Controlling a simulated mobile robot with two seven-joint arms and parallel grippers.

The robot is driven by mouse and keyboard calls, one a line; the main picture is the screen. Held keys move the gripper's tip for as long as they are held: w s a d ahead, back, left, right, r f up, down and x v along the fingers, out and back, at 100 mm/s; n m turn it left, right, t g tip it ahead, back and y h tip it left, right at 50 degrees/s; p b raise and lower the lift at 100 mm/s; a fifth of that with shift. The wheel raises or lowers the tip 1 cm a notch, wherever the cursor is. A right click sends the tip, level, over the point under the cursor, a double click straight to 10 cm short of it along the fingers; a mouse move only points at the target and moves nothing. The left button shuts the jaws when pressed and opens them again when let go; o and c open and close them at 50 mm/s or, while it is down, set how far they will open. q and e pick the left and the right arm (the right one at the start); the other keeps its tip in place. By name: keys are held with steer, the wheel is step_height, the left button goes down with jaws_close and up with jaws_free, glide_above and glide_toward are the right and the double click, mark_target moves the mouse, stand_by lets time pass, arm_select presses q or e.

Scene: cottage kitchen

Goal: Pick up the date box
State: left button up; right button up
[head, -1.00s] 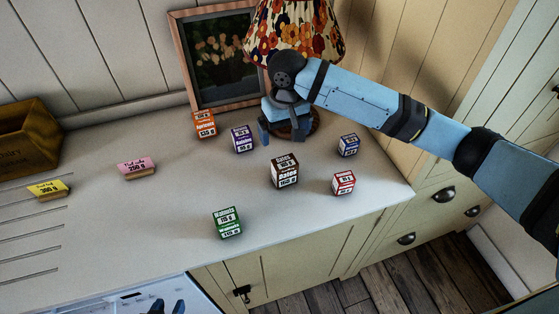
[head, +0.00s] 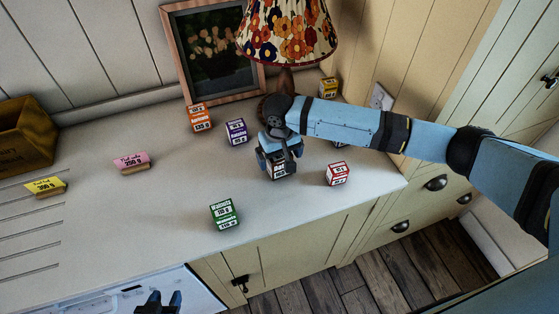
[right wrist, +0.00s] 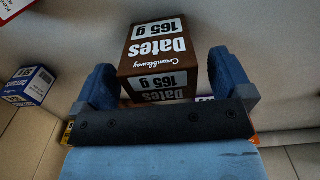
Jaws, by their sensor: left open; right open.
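The date box (head: 281,172) is a brown box with white lettering on the counter, partly hidden behind my right gripper in the head view. In the right wrist view the date box (right wrist: 160,55) reads "Dates 165 g" and sits between the two blue fingers. My right gripper (head: 279,168) is open, with a finger on either side of the box; whether they touch it I cannot tell. My left gripper (head: 160,300) is at the bottom edge of the head view, open and empty, away from the boxes.
Near the date box stand a red-and-white box (head: 338,174), a purple box (head: 236,131), an orange box (head: 199,119) and a green box (head: 225,214). A lamp (head: 290,30) and a picture frame (head: 213,50) stand behind.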

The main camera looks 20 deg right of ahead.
steer(key=shift+f, duration=0.8)
steer(key=c, duration=1.1)
steer(key=shift+w+r, duration=0.1)
